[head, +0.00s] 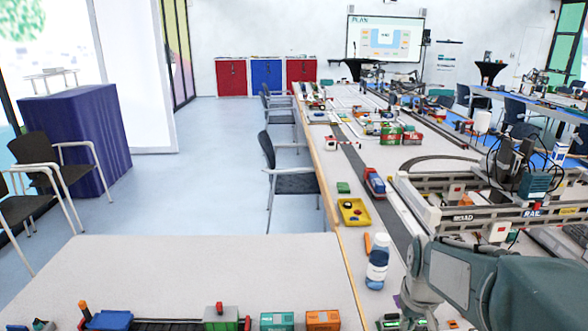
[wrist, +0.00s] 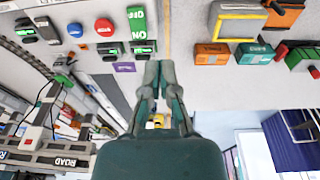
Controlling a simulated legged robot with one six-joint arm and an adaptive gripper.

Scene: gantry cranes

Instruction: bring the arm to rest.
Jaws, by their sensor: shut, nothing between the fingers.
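My gripper (wrist: 160,68) shows in the wrist view, its two grey-green fingers close together and with nothing between them. It hangs over the light table, with the fingertips near the green ON switch (wrist: 137,20) and the table edge strip. In the head view my arm fills the lower right corner, and the gripper's tips cannot be made out there.
A white bottle with a blue label (head: 377,262) and a yellow tray (head: 354,212) stand left of my arm. The gantry crane model (head: 470,212) is close to the right. Orange (head: 323,320) and teal (head: 277,321) containers sit on the near table.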

